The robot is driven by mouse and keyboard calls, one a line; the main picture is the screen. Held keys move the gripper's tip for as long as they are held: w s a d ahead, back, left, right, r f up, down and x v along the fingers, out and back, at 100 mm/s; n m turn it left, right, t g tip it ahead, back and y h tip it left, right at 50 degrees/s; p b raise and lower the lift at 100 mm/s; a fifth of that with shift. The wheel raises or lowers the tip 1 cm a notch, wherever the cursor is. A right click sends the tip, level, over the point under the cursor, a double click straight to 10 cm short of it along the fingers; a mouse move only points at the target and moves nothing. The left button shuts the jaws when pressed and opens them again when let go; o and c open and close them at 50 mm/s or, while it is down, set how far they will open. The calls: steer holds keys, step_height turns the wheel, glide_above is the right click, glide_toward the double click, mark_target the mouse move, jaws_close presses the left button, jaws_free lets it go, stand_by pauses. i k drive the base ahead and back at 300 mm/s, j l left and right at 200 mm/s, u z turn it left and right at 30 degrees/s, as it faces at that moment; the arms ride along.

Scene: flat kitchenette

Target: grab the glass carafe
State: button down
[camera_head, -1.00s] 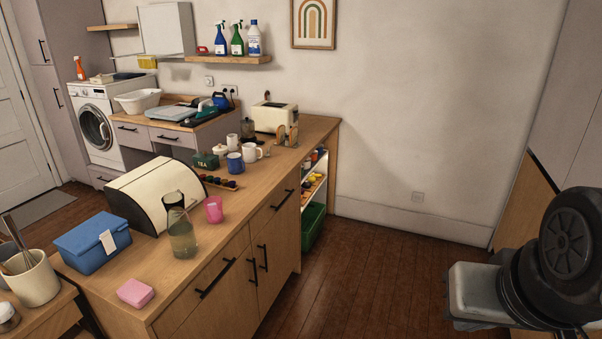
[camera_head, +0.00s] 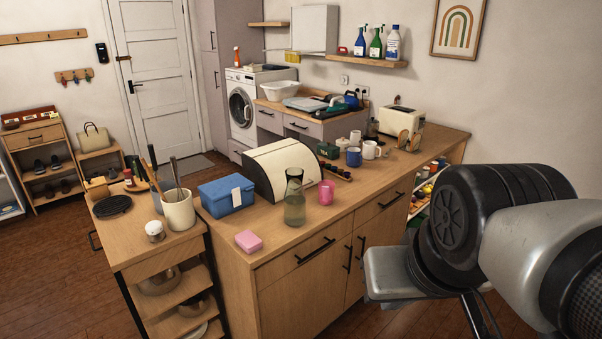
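The glass carafe (camera_head: 294,200) stands upright on the wooden counter (camera_head: 232,238), near its front edge. It is clear greenish glass with a narrower neck. A pink cup (camera_head: 326,192) stands close to its right, and the cream bread box is behind it. My arm shows at the right of the view, well to the right of the carafe and apart from it. My gripper's fingers cannot be made out, so its opening is hidden.
A blue box (camera_head: 226,195) and a pink block (camera_head: 248,241) are left of the carafe. The cream bread box (camera_head: 282,168) stands behind it. A utensil crock (camera_head: 179,210) is on the lower cart at left. Bare counter lies right of the pink cup.

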mark_target(295, 198)
steer(key=i+l+u, duration=0.2)
steer(key=i, duration=0.3)
steer(key=i+l+u, duration=0.2)
steer(key=i, duration=0.3)
steer(key=i+l+u, duration=0.2)
steer(key=i, duration=0.3)
